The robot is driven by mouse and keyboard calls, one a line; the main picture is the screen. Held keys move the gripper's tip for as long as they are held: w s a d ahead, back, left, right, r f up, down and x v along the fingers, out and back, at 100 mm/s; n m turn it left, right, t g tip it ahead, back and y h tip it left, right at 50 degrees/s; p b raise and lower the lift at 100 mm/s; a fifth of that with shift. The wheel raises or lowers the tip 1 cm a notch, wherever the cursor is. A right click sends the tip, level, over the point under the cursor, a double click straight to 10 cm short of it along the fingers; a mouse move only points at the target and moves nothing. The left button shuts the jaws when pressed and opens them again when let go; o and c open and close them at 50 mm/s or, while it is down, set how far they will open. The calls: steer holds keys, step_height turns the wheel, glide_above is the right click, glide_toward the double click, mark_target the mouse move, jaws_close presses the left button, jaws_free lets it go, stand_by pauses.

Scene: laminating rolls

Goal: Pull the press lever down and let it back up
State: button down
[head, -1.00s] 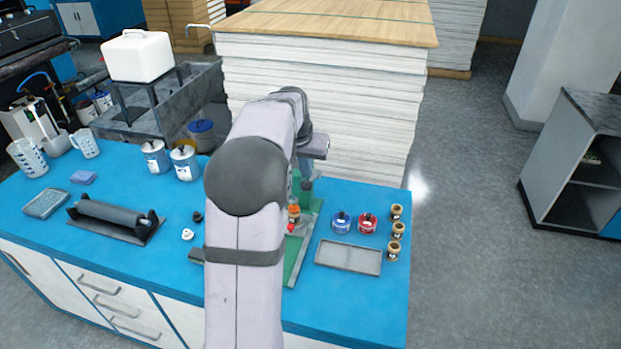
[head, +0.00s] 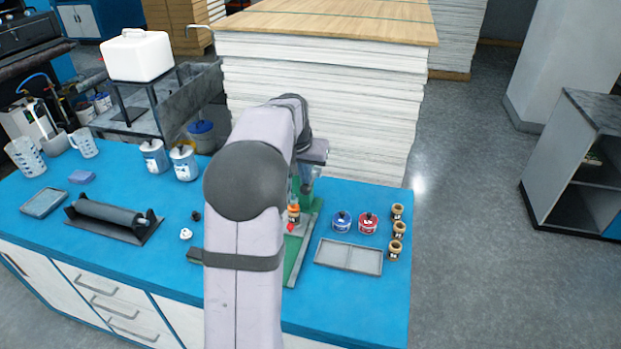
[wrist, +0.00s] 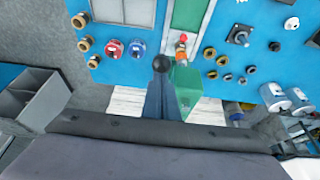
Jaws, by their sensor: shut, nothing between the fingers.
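The press is green, with a long green and pale base (head: 300,255) on the bench, partly hidden behind my arm in the head view. Its green upper body (wrist: 195,88) shows in the wrist view. A black ball (wrist: 161,63), seemingly the lever's knob, shows beside it. My gripper (wrist: 155,85) appears as a narrow grey-blue shape just below the ball in that picture. It is shut and empty. I cannot tell whether it touches the knob, and the lever's shaft is mostly hidden. A small orange-and-red item (wrist: 181,45) is by the press.
Blue (head: 341,222) and red (head: 368,223) jars, a grey tray (head: 348,257) and several small brass-coloured pieces stand right of the press. A roller (head: 108,217) and cans are left. A tall board stack (head: 320,105) rises behind. Bare blue bench lies at the front right.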

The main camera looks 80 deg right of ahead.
mark_target(305, 186)
steer(key=shift+a+f+b, duration=0.25)
steer(key=shift+f+b, duration=0.5)
steer(key=shift+f, duration=0.15)
steer(key=shift+a+f+b, duration=0.2)
steer(key=shift+f+b, duration=0.5)
steer(key=shift+f, duration=0.3)
steer(key=shift+d+f+b, duration=0.15)
steer(key=shift+f+b, duration=1)
steer(key=shift+f, duration=0.5)
steer(key=shift+a+f+b, duration=0.2)
steer(key=shift+f+b, duration=0.1)
steer(key=shift+f, duration=0.35)
steer(key=shift+d+r+p, duration=0.2)
steer(key=shift+r+p, duration=1.9)
steer(key=shift+r, duration=0.5)
steer(key=shift+r+p, duration=3.3)
steer(key=shift+r, duration=0.85)
